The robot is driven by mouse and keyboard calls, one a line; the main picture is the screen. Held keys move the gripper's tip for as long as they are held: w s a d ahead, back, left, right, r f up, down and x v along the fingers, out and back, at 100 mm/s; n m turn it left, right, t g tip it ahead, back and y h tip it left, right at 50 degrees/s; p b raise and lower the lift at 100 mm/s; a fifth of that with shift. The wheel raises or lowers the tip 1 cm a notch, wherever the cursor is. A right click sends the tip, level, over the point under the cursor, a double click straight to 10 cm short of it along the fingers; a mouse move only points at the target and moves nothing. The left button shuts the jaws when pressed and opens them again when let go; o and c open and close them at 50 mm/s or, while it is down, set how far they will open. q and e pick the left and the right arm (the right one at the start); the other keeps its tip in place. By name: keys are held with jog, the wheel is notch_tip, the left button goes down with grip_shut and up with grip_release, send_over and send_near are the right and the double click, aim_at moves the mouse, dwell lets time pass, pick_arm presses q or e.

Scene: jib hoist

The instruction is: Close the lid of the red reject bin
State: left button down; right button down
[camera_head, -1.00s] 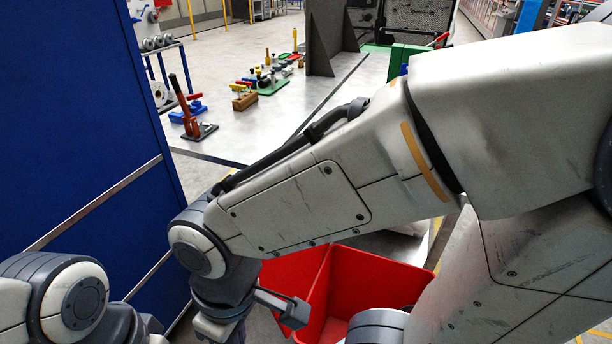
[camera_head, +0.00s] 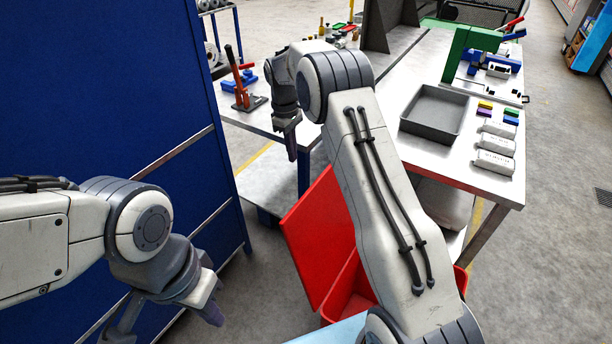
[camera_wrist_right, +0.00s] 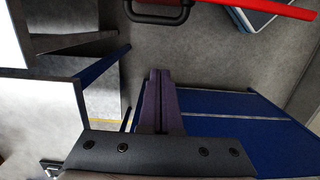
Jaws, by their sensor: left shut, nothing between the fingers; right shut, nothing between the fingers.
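The red reject bin (camera_head: 348,298) stands on the floor beside the steel table, partly hidden behind my right arm. Its red lid (camera_head: 318,238) is open, tilted up steeply at the bin's left side. My right gripper (camera_head: 291,150) is shut and empty, pointing down above and apart from the lid, near the table's front edge. In the right wrist view the right gripper's purple fingers (camera_wrist_right: 160,90) are together. A dark handle (camera_wrist_right: 158,14) and a red edge (camera_wrist_right: 270,8) show at that view's top. My left gripper (camera_head: 211,312) is shut and empty, left of the lid.
A tall blue panel (camera_head: 110,110) stands at the left. Floor is open at the right.

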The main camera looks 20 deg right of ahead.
jog(key=s+d+f+p, duration=0.3)
jog(key=f+p, duration=0.1)
jog(key=f, duration=0.4)
jog(key=shift+s+f, duration=0.2)
jog(key=shift+s, duration=0.1)
jog(key=shift+d, duration=0.1)
